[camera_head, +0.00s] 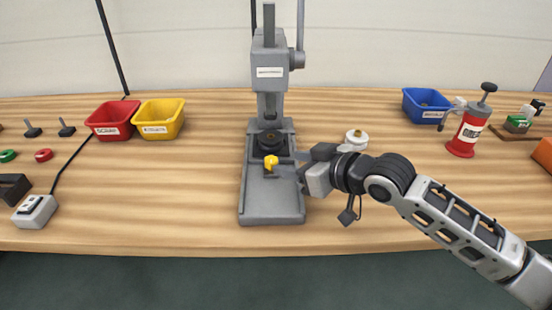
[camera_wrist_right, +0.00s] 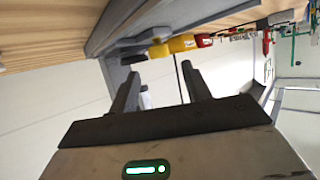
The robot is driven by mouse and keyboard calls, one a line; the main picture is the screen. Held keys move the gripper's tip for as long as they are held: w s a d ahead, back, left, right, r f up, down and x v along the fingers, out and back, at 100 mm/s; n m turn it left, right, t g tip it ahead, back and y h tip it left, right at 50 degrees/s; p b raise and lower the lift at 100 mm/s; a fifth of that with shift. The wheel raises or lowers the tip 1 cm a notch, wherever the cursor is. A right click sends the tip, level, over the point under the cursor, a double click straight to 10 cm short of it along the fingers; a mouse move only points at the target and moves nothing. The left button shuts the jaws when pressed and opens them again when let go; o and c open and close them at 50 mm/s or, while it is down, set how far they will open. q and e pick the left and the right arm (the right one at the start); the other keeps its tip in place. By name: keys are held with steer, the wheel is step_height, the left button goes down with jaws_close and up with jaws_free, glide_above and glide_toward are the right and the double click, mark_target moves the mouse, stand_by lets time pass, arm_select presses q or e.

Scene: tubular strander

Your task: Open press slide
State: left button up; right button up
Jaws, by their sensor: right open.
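The grey press (camera_head: 270,205) stands upright at the middle of the bench, with a labelled head and a vertical ram. How far the slide is out I cannot tell. My left gripper is not in view.
A red bin (camera_head: 112,119) and a yellow bin (camera_head: 159,119) stand left of the press. A white round item (camera_head: 357,138) lies behind my right arm. A blue bin (camera_head: 425,106) and a red grease can (camera_head: 470,130) stand right.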

mark_target(274, 161)
steer(key=x, duration=0.6)
jaws_close()
